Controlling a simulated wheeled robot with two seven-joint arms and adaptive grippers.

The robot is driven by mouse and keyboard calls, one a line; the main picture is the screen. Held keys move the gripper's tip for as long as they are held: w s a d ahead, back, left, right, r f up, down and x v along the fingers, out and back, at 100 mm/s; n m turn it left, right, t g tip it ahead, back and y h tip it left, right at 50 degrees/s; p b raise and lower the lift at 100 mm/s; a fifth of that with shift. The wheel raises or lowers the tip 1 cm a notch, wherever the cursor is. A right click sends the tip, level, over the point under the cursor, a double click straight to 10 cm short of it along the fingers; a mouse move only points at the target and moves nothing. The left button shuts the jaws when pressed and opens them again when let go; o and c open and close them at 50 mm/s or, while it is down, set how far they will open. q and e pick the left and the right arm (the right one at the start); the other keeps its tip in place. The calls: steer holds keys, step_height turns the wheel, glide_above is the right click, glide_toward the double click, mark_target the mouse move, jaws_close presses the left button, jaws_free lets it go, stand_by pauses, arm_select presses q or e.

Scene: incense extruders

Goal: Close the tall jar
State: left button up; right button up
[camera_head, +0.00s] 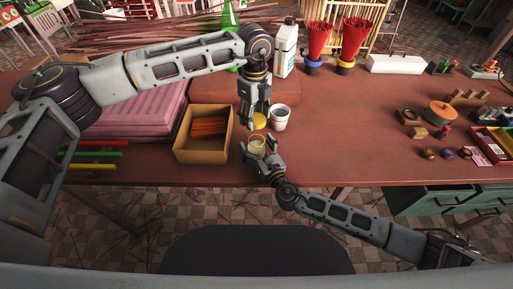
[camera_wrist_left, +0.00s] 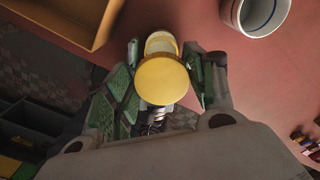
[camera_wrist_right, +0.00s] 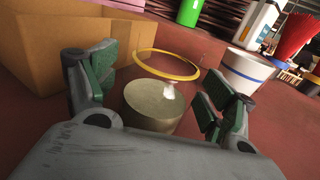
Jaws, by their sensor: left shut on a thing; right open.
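The jar (camera_head: 257,145) is clear with pale contents and a yellow rim. It stands upright on the table near the front edge, its mouth uncovered. My right gripper (camera_head: 263,155) is open with its fingers on either side of the jar; the right wrist view shows the jar (camera_wrist_right: 153,107) between them, apparently with gaps. My left gripper (camera_head: 257,116) points down just behind the jar and is shut on a round yellow lid (camera_head: 260,121). The lid (camera_wrist_left: 163,80) shows face-on in the left wrist view, overlapping the jar (camera_wrist_left: 160,45). Its exact height above the table is unclear.
A cardboard box (camera_head: 182,151) of incense sticks stands close left of the jar. A white cup (camera_head: 280,121) with a blue band stands close right of the lid. A white bottle (camera_head: 286,50) is further back. The table's right middle (camera_head: 350,135) is clear.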

steer(key=c, duration=1.5)
arm_select(q)
glide_above(255, 132)
steer(key=s, duration=0.2)
steer(key=shift+f, duration=2.5)
arm_select(e)
steer(key=shift+c, duration=0.2)
arm_select(q)
steer(key=shift+f, duration=0.9)
steer(key=shift+f, duration=0.5)
arm_select(e)
jaws_close()
